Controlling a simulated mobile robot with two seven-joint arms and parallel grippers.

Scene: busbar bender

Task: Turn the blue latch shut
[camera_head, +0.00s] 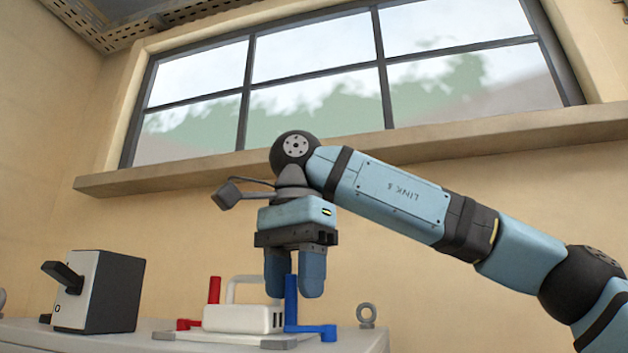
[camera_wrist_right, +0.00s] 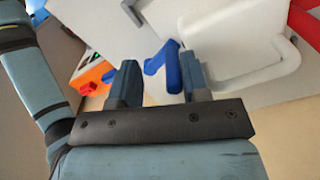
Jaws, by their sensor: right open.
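The blue latch (camera_head: 291,302) has an upright post and a flat arm running right to a small blue end. It stands at the right side of a white device (camera_head: 240,319) on the bench. My right gripper (camera_head: 295,286) points down over it with its fingers spread, and the top of the post reaches up between them. In the right wrist view, the latch (camera_wrist_right: 172,72) shows between the two fingers of the gripper (camera_wrist_right: 160,78), nearer the right finger. I cannot tell whether they touch. My left gripper is in neither view.
A red latch (camera_head: 214,291) stands on the device's left side, with a white handle (camera_head: 231,289) between. A grey box with a black lever (camera_head: 112,291) stands further left. A grey ring (camera_head: 366,315) stands to the right. An orange object (camera_wrist_right: 94,75) shows in the wrist view.

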